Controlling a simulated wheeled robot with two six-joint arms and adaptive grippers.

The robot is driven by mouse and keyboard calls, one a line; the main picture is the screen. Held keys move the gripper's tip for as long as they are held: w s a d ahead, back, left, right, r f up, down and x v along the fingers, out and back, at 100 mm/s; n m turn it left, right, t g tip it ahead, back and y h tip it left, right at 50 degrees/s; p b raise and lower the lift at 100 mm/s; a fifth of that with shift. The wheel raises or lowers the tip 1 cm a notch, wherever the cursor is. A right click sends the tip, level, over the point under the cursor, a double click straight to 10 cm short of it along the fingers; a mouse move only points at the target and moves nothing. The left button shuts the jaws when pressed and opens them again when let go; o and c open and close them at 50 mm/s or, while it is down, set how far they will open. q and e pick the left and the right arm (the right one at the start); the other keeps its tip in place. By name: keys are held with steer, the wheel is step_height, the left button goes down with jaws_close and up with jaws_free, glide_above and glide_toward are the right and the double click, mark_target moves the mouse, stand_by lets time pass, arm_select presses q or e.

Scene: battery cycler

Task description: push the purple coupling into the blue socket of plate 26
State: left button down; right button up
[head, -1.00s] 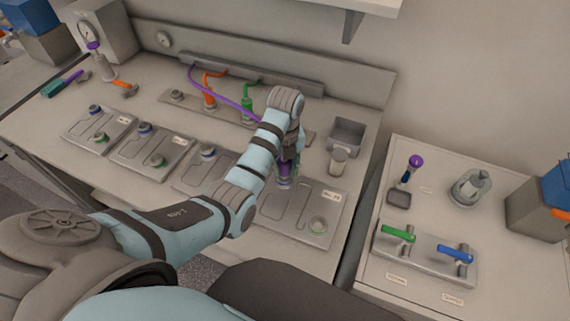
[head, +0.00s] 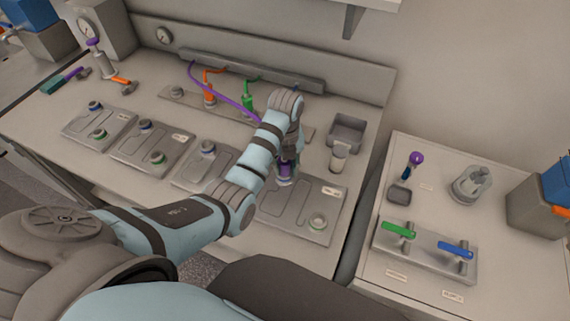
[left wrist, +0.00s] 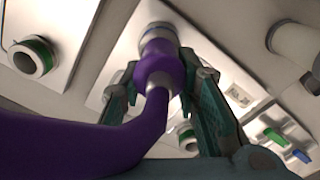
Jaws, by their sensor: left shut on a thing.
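My left gripper (head: 289,158) is shut on the purple coupling (left wrist: 162,68), with a finger on each side of it. The purple hose runs from the coupling toward the lower left in the left wrist view. The coupling (head: 285,173) stands roughly upright at the blue socket on the upper part of the rightmost plate (head: 268,222). Its front end meets a pale round collar in the left wrist view. The blue ring is mostly hidden, and I cannot tell how deep the coupling sits. My right gripper is not in view.
Three similar plates with ringed sockets lie to the left, one of them here (head: 150,150). Orange and green hoses (head: 248,98) stand behind my arm. A grey bin (head: 347,132) and a small cup (head: 339,158) stand right of the gripper. A side table holds green and blue levers (head: 456,252).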

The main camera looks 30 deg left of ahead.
arm_select(q)
steer(key=c, duration=0.7)
jaws_free()
steer(key=shift+c, duration=0.2)
